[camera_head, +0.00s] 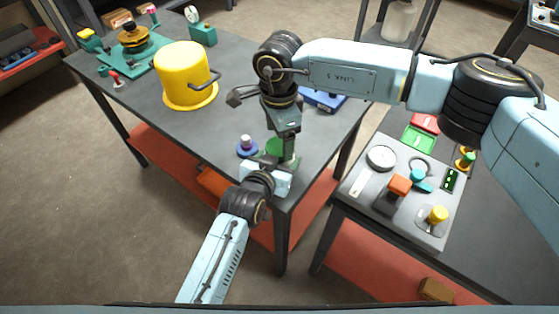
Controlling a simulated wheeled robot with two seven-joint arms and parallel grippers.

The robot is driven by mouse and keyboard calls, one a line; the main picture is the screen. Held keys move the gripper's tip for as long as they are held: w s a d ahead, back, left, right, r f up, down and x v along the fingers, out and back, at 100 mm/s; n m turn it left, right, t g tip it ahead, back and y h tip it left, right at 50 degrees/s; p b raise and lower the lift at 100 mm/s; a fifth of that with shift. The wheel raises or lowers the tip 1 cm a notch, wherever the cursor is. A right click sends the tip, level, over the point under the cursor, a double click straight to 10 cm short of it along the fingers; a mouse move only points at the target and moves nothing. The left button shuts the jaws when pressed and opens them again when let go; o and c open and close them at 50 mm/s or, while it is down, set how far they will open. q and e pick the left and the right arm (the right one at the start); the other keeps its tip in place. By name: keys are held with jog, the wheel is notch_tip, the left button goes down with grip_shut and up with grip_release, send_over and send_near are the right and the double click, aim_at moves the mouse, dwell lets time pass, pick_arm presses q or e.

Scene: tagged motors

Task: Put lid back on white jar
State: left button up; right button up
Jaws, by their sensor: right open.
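No white jar shows clearly on the near table. A small blue disc with a pale knob (246,147), which may be a lid, lies near the table's front corner. A green round piece (275,147) is just right of it, partly hidden by my grippers. My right gripper (286,146) points down beside the green piece and is open; I cannot tell whether it touches it. My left gripper (268,168) reaches in from below, close to the green piece and under the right gripper. Its fingers are hidden, so its grip cannot be told.
A yellow pot (184,75) stands on the dark table (150,115), with a teal fixture (133,50) behind it. A blue item (322,99) lies behind my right arm. A control panel (375,205) is at the right. A whitish canister (398,20) stands on a back rack.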

aim_at(288, 164)
notch_tip(288, 164, up, 2)
jog(key=shift+c, duration=0.4)
jog(key=r+n, duration=0.2)
jog(key=n, duration=0.1)
jog(key=shift+w, duration=0.1)
jog(key=n, duration=0.1)
jog(key=r+n, duration=0.1)
jog(key=n, duration=0.1)
jog(key=shift+r, duration=0.25)
jog(key=shift+f, duration=0.1)
jog(key=shift+f, duration=3.95)
